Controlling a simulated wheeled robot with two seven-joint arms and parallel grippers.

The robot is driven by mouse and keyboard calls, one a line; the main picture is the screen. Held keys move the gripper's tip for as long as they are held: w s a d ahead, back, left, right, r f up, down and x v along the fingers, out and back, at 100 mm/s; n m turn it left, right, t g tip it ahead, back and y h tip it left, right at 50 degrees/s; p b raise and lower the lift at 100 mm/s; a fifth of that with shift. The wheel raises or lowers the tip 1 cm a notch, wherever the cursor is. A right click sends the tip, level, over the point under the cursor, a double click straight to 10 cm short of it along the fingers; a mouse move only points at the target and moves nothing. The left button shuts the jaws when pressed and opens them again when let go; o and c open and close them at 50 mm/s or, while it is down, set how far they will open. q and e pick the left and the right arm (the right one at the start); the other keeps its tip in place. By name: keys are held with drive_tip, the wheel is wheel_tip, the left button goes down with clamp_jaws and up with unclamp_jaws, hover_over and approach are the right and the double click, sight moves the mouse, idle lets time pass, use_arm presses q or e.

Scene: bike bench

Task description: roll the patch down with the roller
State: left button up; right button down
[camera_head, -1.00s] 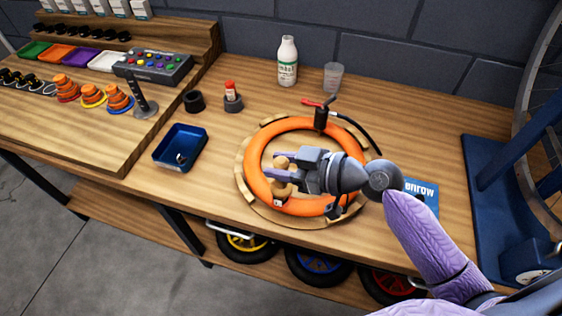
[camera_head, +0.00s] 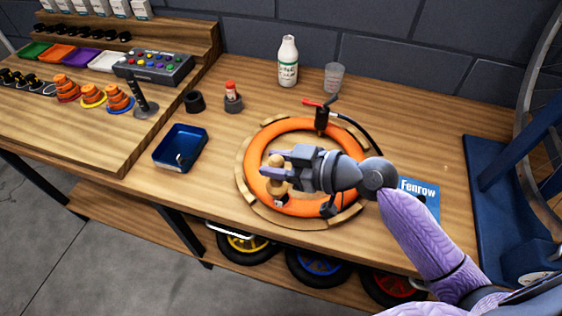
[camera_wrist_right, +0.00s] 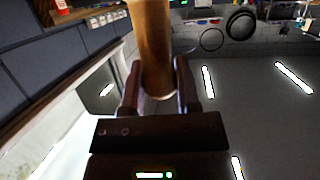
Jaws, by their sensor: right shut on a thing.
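The orange tube (camera_head: 258,148) lies as a ring in a round wooden holder (camera_head: 245,198) on the bench. My right gripper (camera_head: 274,163) is over the left inner part of the ring, shut on the wooden roller (camera_head: 277,188). In the right wrist view, the roller's wooden handle (camera_wrist_right: 152,45) stands between the two fingers. A small dark patch with a pale spot (camera_head: 281,202) shows on the tube's lower left, just below the roller. Whether the roller touches it cannot be told. My left gripper is not in view.
A blue tray (camera_head: 180,148) stands left of the ring. A black clamp with a red lever (camera_head: 321,116) sits at the ring's back. A white bottle (camera_head: 288,62) and a clear cup (camera_head: 333,77) stand behind. A blue booklet (camera_head: 420,194) lies right, partly behind my arm.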

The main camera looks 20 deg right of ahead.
drive_tip(key=shift+s+d, duration=0.65)
drive_tip(key=shift+s, duration=0.05)
drive_tip(key=shift+w, duration=0.1)
drive_tip(key=shift+w+a, duration=0.6)
drive_tip(key=shift+a, duration=0.05)
wheel_tip(320, 180, up, 7)
drive_tip(key=p, duration=0.5)
drive_tip(key=shift+r, duration=0.1)
